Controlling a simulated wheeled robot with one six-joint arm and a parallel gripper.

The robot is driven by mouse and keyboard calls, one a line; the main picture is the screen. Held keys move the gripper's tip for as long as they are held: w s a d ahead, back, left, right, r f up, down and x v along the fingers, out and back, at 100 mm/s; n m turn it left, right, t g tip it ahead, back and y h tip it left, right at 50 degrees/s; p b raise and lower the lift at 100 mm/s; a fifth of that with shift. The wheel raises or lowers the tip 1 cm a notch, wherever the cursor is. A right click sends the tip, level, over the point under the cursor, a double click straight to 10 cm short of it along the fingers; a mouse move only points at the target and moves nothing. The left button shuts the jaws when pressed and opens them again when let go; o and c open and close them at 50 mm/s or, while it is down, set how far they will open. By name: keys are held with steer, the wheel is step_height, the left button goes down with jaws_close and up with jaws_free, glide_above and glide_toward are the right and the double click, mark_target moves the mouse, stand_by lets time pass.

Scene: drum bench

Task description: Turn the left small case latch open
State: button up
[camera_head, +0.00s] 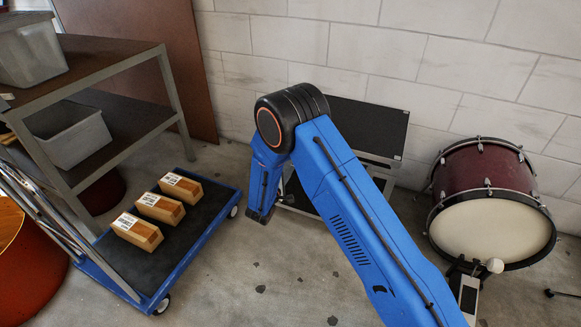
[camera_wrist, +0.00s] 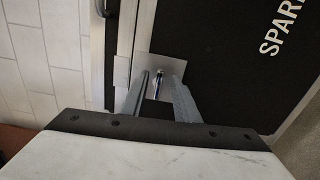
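The small case (camera_head: 372,128) is black with silver edges and stands against the wall in the head view, partly hidden behind my arm. In the wrist view its black panel (camera_wrist: 220,60) carries white lettering and a silver metal edge. A light square latch plate (camera_wrist: 147,65) sits at that edge, with a small thin latch piece (camera_wrist: 158,84) on it. My gripper (camera_wrist: 157,88) has its two grey fingers at the plate, one on each side of the latch piece. A gap shows between the fingers; contact with the latch is unclear.
A blue cart (camera_head: 205,235) with several boxes (camera_head: 160,207) stands at the left, beside a shelf (camera_head: 105,62) with grey bins (camera_head: 30,50). A bass drum (camera_head: 495,228) and pedal (camera_head: 468,295) stand at the right. Floor between cart and my arm is clear.

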steer(key=v, duration=1.6)
steer(key=shift+s, duration=0.1)
steer(key=s+d+r+m+g+h, duration=0.1)
steer(key=d+r+m+g+h, duration=0.3)
steer(key=d+r, duration=0.7)
steer(key=s+d+r+m+g+h, duration=0.1)
steer(key=d+r+m+g+h, duration=0.15)
steer(key=d+r+g, duration=0.85)
steer(key=s+d+r+m+g+y, duration=0.1)
steer(key=s+d+r+m+y, duration=0.15)
steer(key=s+d, duration=0.75)
steer(key=s+d+r+m+y, duration=0.2)
steer(key=s+d+m+y, duration=0.1)
steer(key=s+d, duration=0.7)
steer(key=s+r+m+t+y, duration=0.1)
steer(key=s+r+t+y, duration=0.1)
steer(key=s, duration=0.4)
steer(key=s+a+r+m+t+y, duration=0.1)
steer(key=s+r+y, duration=0.1)
steer(key=s+y, duration=0.3)
steer(key=shift+s+r+m+t, duration=0.3)
steer(key=shift+s+t, duration=0.1)
steer(key=shift+s, duration=0.75)
